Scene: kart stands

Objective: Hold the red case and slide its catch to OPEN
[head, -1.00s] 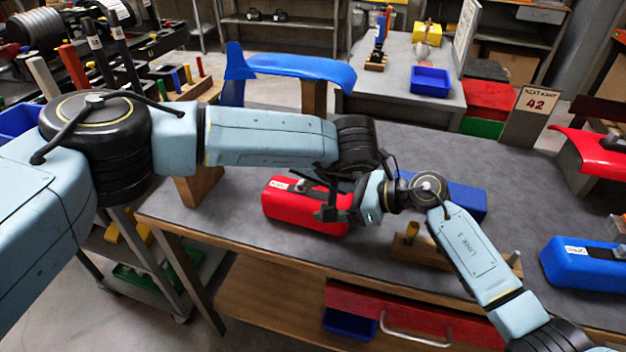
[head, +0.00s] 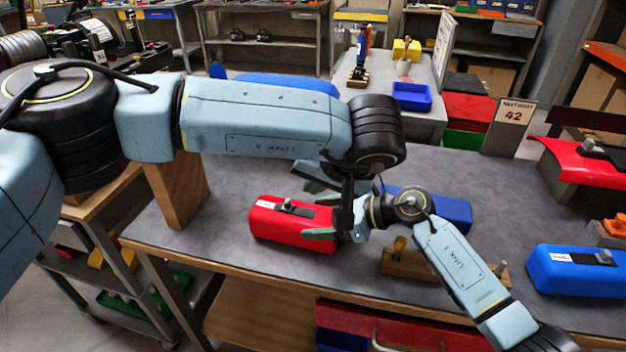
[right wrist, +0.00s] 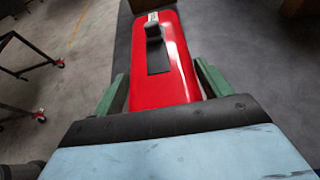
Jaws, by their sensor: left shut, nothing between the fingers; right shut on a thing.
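The red case (head: 292,232) lies on the grey bench top in the head view. Its dark catch knob (head: 288,206) sits at the left end of the slot, beside a white label too small to read. In the right wrist view the case (right wrist: 178,72) runs away from me, with the knob (right wrist: 153,30) at the slot's far end. My right gripper (head: 322,218) is shut on the case's right end, one green finger along each side. My left gripper (head: 322,180) is shut and empty, behind and above the case's right part, apart from the knob. Its fingertips are partly hidden.
A blue case (head: 448,210) lies behind my right arm, and another blue case (head: 575,272) is at the right. A wooden block with pegs (head: 400,262) stands near the front edge. A wooden post (head: 178,190) stands at the left.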

